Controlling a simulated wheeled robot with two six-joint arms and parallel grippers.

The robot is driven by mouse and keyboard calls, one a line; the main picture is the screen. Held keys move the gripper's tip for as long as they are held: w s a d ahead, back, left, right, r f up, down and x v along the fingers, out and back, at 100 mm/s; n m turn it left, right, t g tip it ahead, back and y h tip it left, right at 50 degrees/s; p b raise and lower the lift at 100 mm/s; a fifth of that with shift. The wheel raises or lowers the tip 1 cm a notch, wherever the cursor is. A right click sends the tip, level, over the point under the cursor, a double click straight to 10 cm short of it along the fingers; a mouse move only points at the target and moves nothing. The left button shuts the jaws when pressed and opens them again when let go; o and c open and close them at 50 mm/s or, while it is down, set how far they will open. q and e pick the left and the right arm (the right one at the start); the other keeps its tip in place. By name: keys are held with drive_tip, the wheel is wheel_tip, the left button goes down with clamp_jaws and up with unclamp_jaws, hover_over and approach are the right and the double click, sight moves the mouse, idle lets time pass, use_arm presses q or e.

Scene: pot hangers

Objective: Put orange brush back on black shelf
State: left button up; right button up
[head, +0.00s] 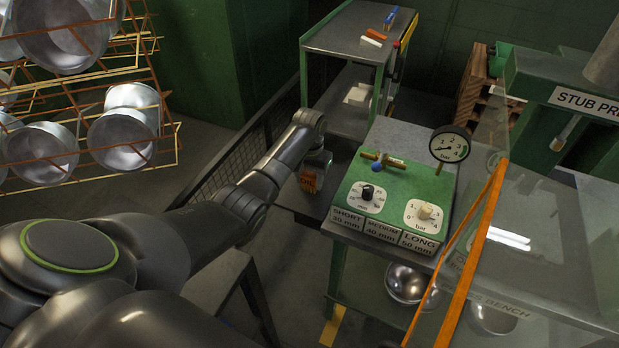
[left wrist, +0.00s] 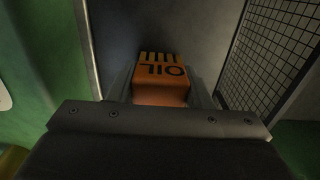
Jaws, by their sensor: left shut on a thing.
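The orange brush (head: 308,181), an orange block marked "OIL", is in my left gripper (head: 316,164). The left wrist view shows the orange block (left wrist: 162,77) between the two fingers of the left gripper (left wrist: 160,90), its lettering facing the camera. The black shelf (head: 291,196) is a dark low surface between the mesh fence and the green bench. The brush is over or at this shelf; I cannot tell whether it touches it. My right gripper is not in view.
A green control box (head: 385,192) with knobs and a gauge (head: 449,145) stands right of the arm. A black mesh fence (head: 245,150) runs on the left. A grey cart (head: 345,35) stands behind. A rack with metal pots (head: 125,135) hangs at upper left.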

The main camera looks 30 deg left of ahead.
sight(310, 174)
use_arm(q)
drive_tip(key=o, duration=1)
drive_tip(key=shift+r, duration=0.1)
wheel_tip(310, 174, up, 12)
drive_tip(key=shift+f+b, duration=0.1)
drive_tip(key=shift+b, duration=0.45)
